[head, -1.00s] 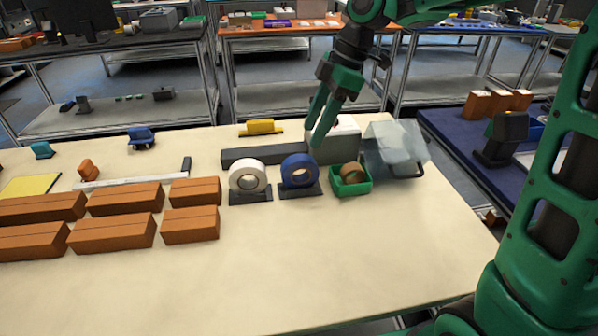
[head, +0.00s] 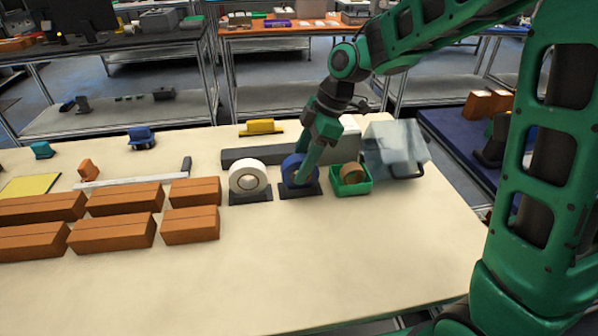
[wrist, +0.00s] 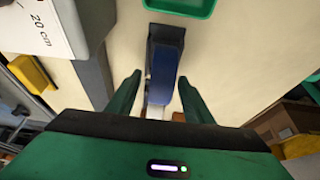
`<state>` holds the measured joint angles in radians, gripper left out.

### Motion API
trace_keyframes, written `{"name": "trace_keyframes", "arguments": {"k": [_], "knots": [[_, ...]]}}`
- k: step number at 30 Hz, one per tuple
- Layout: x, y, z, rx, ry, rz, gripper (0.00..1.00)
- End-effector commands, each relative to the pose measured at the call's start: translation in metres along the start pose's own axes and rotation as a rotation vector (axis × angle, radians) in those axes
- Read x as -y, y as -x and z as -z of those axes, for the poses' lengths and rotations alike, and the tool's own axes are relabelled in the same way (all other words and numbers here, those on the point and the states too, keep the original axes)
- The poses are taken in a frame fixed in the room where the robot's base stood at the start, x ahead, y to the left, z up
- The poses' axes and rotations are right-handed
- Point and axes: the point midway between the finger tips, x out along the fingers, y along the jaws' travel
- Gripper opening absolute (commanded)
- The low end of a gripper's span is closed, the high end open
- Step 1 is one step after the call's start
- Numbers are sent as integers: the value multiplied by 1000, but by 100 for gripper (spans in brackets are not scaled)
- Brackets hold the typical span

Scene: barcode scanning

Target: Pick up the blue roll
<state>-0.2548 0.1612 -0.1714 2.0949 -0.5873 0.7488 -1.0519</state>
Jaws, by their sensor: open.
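The blue roll (head: 290,168) stands upright on a dark holder (head: 312,189) on the table, between the white roll and the green bin. My gripper (head: 303,172) is at the roll and hides part of it in the head view. In the wrist view the blue roll (wrist: 162,78) is seen edge-on, on its dark holder (wrist: 165,34). My gripper (wrist: 157,88) is open there, with one green finger on each side of the roll and visible gaps between. Nothing is held.
A white roll (head: 248,178) stands on its own holder just left. A green bin (head: 350,187) with a brown roll is close on the right. A long grey block (head: 245,157) lies behind. Brown boxes (head: 190,223) are at left. The front of the table (head: 330,265) is clear.

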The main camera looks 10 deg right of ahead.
Motion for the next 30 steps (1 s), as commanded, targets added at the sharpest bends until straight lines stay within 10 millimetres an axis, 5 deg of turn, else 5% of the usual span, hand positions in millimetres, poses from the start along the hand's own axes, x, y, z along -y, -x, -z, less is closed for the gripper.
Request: {"name": "trace_keyframes", "arguments": {"k": [9,15,30], "knots": [[0,-6,0,1,0,-1,47],[0,-6,0,0,0,-1,1],[-1,4,4,-1,1,-3,0]]}}
